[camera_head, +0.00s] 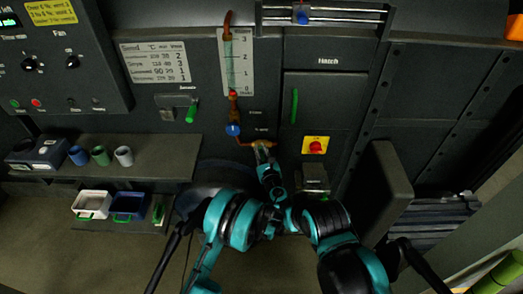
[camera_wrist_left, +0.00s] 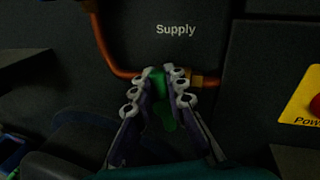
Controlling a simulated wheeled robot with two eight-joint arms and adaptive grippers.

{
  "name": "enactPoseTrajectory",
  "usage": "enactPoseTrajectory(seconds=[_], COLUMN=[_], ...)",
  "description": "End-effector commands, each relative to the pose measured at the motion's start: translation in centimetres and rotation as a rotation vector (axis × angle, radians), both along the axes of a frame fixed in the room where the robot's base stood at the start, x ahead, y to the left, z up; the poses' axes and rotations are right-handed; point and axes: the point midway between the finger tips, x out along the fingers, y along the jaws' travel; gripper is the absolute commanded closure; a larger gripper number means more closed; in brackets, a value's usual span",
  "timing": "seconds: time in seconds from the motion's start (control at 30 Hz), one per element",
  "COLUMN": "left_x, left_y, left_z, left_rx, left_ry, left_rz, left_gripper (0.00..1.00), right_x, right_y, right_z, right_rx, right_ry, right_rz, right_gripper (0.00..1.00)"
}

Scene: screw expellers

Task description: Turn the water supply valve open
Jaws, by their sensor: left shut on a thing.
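The water supply valve has a green handle (camera_wrist_left: 160,112) on a copper pipe (camera_wrist_left: 118,66), under the "Supply" lettering in the left wrist view. My left gripper (camera_wrist_left: 161,78) has its fingers on both sides of the green handle and is shut on it. In the head view my left gripper (camera_head: 262,150) is at the end of the copper pipe (camera_head: 243,143) low on the dark panel. It hides the valve handle there. No right gripper can be made out.
A blue knob (camera_head: 233,130) sits just left, below the sight tube (camera_head: 234,65). A yellow plate with a red power knob (camera_head: 316,146) is to the right.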

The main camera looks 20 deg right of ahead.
Motion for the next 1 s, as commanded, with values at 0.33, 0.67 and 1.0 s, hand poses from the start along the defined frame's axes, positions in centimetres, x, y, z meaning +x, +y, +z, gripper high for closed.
enactPoseTrajectory(seconds=[0.33,0.67,1.0], left_x=[0.3,0.5,0.6], left_y=[0.8,1.5,2.0], left_z=[-0.2,-0.7,-1.3], left_rx=[-0.302,-0.605,-0.915], left_ry=[0.087,0.173,0.262], left_rz=[0.001,0.001,0.001], left_gripper=[1.00,1.00,1.00], right_x=[0.0,0.0,0.0], right_y=[0.0,0.0,0.0], right_z=[0.0,0.0,0.0], right_rx=[0.000,0.000,0.000], right_ry=[0.000,0.000,0.000], right_rz=[0.000,0.000,0.000], right_gripper=[0.58,0.58,0.58])
